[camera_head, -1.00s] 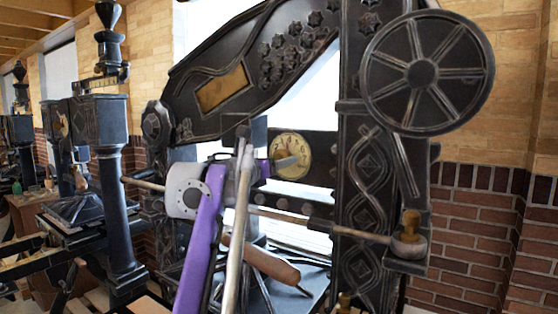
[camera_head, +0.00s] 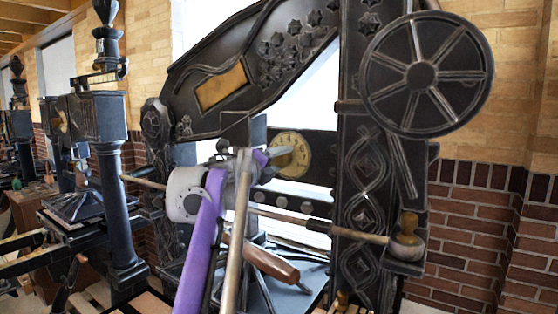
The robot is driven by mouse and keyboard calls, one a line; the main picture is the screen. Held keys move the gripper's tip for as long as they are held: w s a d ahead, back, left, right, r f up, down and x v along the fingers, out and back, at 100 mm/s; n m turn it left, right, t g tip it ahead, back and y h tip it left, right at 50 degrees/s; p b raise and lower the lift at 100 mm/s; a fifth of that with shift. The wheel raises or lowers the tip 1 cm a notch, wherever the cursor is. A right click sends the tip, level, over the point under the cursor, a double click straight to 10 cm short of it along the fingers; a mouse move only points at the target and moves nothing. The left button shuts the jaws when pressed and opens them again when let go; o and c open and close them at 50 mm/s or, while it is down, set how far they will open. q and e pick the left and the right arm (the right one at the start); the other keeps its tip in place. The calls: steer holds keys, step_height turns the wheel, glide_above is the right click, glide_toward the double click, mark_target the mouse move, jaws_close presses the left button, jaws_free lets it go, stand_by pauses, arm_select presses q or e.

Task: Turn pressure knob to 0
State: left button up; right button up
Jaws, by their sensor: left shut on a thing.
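The pressure knob is a round, cream-coloured dial with dark marks (camera_head: 291,155), set in the dark crossbar of the large press. My left gripper (camera_head: 284,152) reaches it from the left. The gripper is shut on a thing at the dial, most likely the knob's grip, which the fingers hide. The fingers cover the left part of the dial, so its setting cannot be read. My left arm, purple and grey, rises from the bottom of the view. My right gripper does not show.
A spoked dark wheel (camera_head: 423,74) stands at the upper right of the press. A long rod with a wooden knob end (camera_head: 407,240) crosses below the dial. A wooden handle (camera_head: 270,264) lies under my arm. Another dark press (camera_head: 104,190) stands at the left.

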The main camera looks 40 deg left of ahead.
arm_select(q)
steer(key=n, duration=0.6)
steer(key=shift+n, duration=0.3)
steer(key=n, duration=0.5)
steer(key=shift+r+b, duration=0.1)
steer(key=shift+b, duration=0.2)
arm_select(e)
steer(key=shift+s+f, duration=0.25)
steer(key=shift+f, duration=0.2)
arm_select(q)
steer(key=shift+n, duration=0.4)
steer(key=o, duration=1.4)
steer(key=shift+c, duration=0.2)
steer(key=shift+s, duration=0.4)
steer(key=s+d+b, duration=0.1)
steer(key=s, duration=0.9)
steer(key=shift+b, duration=0.4)
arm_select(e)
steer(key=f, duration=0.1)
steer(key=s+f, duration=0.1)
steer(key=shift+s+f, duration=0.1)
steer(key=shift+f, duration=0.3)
